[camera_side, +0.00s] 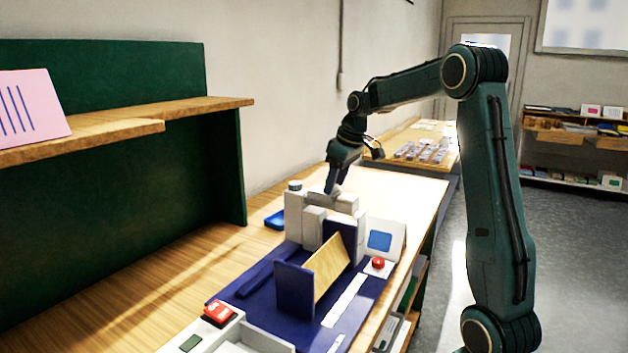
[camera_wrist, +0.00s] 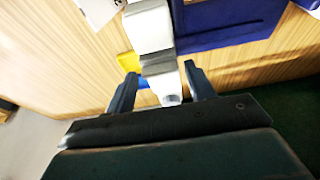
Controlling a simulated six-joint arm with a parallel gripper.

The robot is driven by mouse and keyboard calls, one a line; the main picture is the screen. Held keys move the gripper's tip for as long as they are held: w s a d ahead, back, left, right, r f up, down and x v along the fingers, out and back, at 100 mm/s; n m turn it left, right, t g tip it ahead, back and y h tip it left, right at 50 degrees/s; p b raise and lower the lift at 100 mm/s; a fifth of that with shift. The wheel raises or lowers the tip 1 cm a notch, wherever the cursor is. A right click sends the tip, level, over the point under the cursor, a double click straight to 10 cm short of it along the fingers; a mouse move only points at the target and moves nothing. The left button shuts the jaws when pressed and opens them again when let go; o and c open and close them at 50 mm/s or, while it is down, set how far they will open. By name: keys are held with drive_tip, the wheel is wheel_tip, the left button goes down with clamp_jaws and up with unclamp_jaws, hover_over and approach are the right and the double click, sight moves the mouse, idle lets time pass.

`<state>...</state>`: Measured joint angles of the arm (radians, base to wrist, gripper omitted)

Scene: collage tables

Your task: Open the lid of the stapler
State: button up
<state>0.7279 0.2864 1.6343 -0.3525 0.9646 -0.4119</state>
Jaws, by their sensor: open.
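My gripper (camera_side: 335,186) points down at the top of a pale grey-white block-like piece (camera_side: 345,203) on the table. In the wrist view my gripper (camera_wrist: 161,70) is open, its two dark fingers apart. A pale, stepped, narrow piece (camera_wrist: 150,32) runs between the fingers, with a light end (camera_wrist: 168,92) close to the palm. I cannot tell whether the fingers touch it. No stapler is plainly recognisable; I cannot tell whether this pale piece is the stapler or its lid.
A dark blue mat (camera_side: 250,301) carries an upright blue panel (camera_side: 294,291) and a wooden board (camera_side: 330,264) close in front. A red button-like thing (camera_side: 378,262), a red-topped box (camera_side: 220,313) and a blue tray (camera_side: 275,219) are nearby. Bare wood (camera_side: 160,290) lies left.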

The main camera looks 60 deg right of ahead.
drive_tip(key=c, duration=0.3)
drive_tip(key=shift+c, duration=0.2)
drive_tip(key=shift+r, duration=0.1)
drive_tip(key=shift+w+r+g, duration=0.3)
drive_tip(key=shift+r, duration=0.15)
drive_tip(key=shift+w+r, duration=0.1)
drive_tip(key=shift+w+r+g, duration=0.35)
drive_tip(key=shift+g, duration=0.05)
idle(0.4)
